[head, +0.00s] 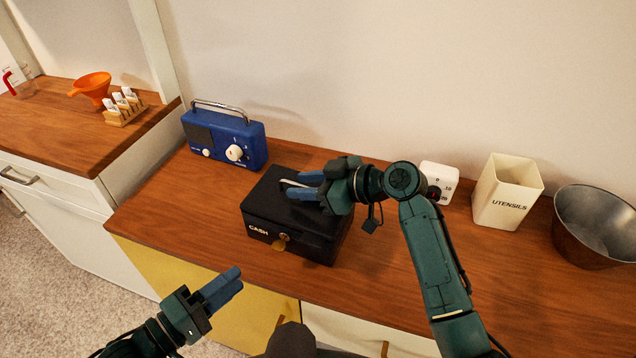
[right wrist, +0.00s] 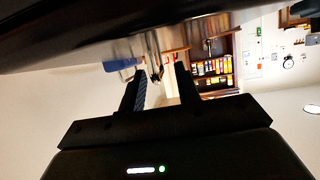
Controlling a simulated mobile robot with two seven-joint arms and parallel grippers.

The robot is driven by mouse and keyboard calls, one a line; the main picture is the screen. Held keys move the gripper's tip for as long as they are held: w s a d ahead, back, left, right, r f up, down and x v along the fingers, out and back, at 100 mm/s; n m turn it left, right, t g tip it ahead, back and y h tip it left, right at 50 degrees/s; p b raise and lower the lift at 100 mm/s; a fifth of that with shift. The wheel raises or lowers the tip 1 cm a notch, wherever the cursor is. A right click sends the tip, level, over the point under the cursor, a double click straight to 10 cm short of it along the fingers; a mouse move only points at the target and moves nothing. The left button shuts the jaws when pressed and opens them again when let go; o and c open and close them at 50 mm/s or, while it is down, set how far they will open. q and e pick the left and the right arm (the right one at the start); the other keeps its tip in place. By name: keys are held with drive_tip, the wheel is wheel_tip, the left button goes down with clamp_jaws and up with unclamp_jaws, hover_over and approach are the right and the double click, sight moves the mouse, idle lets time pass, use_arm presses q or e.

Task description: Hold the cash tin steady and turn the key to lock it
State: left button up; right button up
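The black cash tin (head: 262,215) stands on the wooden counter with its lid down and "CASH" on its front. A key (head: 284,237) with a yellowish tag sits at the lock on its front. A thin metal handle (head: 289,183) lies on the lid. My right gripper (head: 301,186) is over the lid at the handle, its blue fingers apart; in the right wrist view its fingers (right wrist: 161,85) are also apart, with the dark tin beside them. My left gripper (head: 231,281) is in front of the counter, left of and nearer than the key, its fingers together and empty.
A blue radio (head: 225,138) stands behind the tin to the left. A white timer (head: 439,178), a utensils holder (head: 507,192) and a metal bucket (head: 595,228) stand to the right. An orange funnel (head: 92,86) and a small rack (head: 124,108) are on the left counter.

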clamp_jaws()
idle(0.4)
idle(1.4)
